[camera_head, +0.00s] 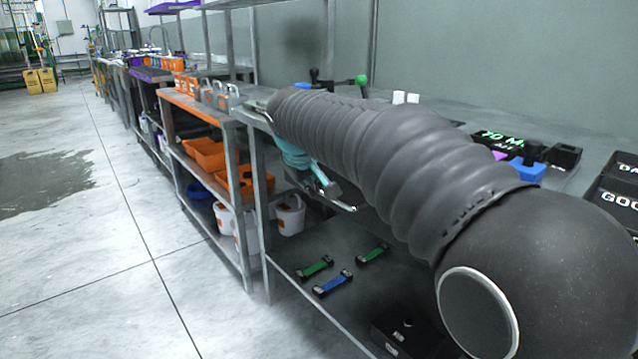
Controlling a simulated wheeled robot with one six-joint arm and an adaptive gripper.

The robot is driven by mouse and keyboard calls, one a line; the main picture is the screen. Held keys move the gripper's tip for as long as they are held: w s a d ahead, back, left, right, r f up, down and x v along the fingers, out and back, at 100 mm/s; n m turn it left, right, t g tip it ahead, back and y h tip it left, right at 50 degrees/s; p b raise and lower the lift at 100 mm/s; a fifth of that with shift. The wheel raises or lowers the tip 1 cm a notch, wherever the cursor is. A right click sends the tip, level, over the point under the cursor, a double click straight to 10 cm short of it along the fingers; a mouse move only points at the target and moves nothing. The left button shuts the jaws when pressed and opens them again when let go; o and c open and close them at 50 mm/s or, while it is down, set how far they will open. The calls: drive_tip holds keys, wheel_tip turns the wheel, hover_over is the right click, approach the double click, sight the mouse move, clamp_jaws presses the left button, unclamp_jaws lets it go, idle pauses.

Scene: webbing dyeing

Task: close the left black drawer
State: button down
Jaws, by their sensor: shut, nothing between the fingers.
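My arm crosses the view from the lower right, and its dark ribbed sleeve hides much of the workbench front. My gripper (327,183), beyond a teal wrist part, is below the bench top near its front edge. It is shut, with nothing seen held in it. A dark drawer-like part with a thin silver edge (343,206) shows right by the fingertips, partly hidden by the arm. I cannot tell whether the fingers touch it, or how far the drawer stands out.
On the lower shelf (290,250) lie green and blue webbing pieces (333,284) and a black box (408,332). To the left stands a rack with orange trays (205,155) and white buckets (290,215). The bench top holds black and blue items (527,169). The floor at left is clear.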

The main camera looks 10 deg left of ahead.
drive_tip(key=shift+w+d, duration=0.25)
idle(0.3)
